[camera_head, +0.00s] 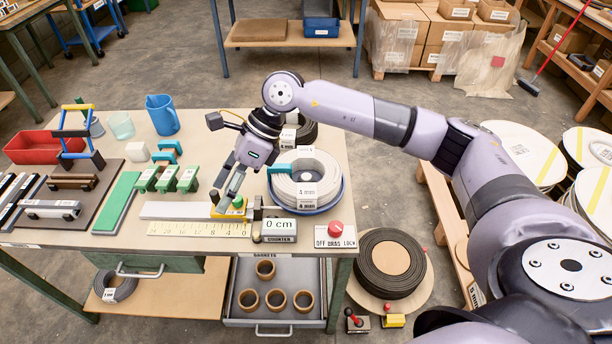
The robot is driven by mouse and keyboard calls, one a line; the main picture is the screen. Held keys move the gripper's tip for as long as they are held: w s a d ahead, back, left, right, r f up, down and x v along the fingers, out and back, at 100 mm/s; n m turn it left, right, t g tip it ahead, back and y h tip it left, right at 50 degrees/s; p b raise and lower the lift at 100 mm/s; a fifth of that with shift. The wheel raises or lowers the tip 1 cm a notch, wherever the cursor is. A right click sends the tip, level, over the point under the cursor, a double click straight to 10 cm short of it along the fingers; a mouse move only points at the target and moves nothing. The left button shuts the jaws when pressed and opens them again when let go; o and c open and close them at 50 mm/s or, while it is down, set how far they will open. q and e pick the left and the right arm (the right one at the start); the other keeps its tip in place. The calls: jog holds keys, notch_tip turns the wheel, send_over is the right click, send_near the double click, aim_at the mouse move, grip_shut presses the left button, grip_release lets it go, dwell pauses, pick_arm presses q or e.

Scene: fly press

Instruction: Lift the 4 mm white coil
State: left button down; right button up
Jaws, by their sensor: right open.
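The white coil (318,166) lies flat at the right part of the bench, in a shallow blue dish. A white label stands at its front; its small print is hard to read. My right gripper (228,201) is open and points down to the left of the coil, apart from it. Its fingertips are close to the small green and yellow fitting by the ruler; I cannot tell if they touch it. My left gripper is not in view.
A blue block (280,169) is at the coil's left edge. A dark coil (307,133) lies behind, partly hidden by my arm. A counter (279,227) reading 0 cm and a red knob (335,227) stand in front. Green blocks (167,180) stand left.

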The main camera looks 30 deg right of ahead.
jog(key=w+d+h, duration=0.2)
jog(key=d+h, duration=0.1)
jog(key=d, duration=0.5)
notch_tip(320, 180, up, 2)
jog(key=h, duration=0.5)
send_over(307, 190)
jog(key=shift+m, duration=0.3)
jog(key=f+p, duration=0.2)
jog(key=f, duration=0.9)
jog(key=shift+d+f+p, duration=0.1)
jog(key=shift+d+p, duration=0.1)
jog(key=shift+p, duration=0.2)
jog(key=f, duration=0.1)
jog(key=f+p, duration=0.1)
jog(key=f, duration=0.1)
jog(key=f+p, duration=0.1)
jog(key=shift+a+f, duration=0.25)
jog(key=shift+f, duration=0.5)
jog(key=shift+c, duration=0.2)
grip_shut()
